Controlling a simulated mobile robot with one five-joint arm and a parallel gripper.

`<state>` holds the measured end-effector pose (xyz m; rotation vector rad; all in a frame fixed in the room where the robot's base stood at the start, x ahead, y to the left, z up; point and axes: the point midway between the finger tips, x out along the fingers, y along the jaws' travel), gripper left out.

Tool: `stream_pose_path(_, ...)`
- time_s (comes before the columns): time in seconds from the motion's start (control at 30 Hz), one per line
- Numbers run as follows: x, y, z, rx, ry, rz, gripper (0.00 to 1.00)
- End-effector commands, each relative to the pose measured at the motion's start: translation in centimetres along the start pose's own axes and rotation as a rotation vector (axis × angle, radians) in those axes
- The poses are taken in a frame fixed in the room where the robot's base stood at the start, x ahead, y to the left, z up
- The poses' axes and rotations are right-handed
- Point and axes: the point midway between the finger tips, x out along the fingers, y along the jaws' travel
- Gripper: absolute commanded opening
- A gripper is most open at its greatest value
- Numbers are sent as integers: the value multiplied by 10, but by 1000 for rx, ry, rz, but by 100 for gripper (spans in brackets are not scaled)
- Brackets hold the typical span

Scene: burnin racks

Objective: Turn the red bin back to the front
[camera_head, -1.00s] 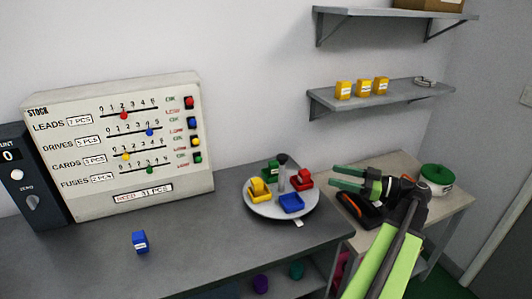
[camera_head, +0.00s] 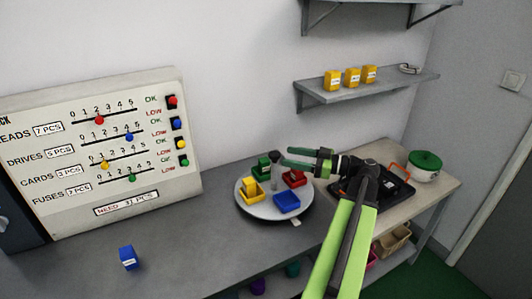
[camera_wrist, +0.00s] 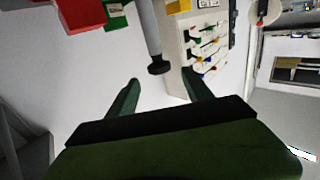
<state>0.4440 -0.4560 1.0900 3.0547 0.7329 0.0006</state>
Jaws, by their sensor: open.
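The red bin (camera_head: 294,179) sits at the back right of the round grey turntable (camera_head: 262,211). The blue bin (camera_head: 287,202) is at the front, the yellow bin (camera_head: 250,192) at the left and the green bin (camera_head: 262,170) at the back. A dark-topped post (camera_head: 275,168) stands at the centre. My gripper (camera_head: 288,157) is open and empty, above the back right of the turntable. In the wrist view, the post knob (camera_wrist: 158,67) shows just past the open fingers (camera_wrist: 160,79); the red bin (camera_wrist: 82,14) is at the top left.
A panel with sliders (camera_head: 110,145) stands at the back left, with a small blue box (camera_head: 128,257) before it. Wall shelves (camera_head: 370,90) hang above.

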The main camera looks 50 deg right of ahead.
Motion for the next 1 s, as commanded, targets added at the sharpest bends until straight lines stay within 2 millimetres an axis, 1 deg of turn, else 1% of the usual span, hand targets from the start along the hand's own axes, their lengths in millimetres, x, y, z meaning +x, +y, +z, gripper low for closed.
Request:
stream_pose_path(0.03,14,-2,0,0,0,-3,60)
stream_pose_path(0.2,55,-1,0,0,0,-3,60)
stream_pose_path(0.3,73,-1,0,0,0,-2,60)
stream_pose_path(0.4,86,0,0,0,0,-1,60)
stream_pose_path(0.53,92,0,0,0,0,0,60)
stream_pose_path(0.77,93,0,0,0,0,1,60)
stream_pose_path(0.87,93,0,0,0,0,1,49)
stream_pose_path(1.0,93,0,0,0,0,1,31)
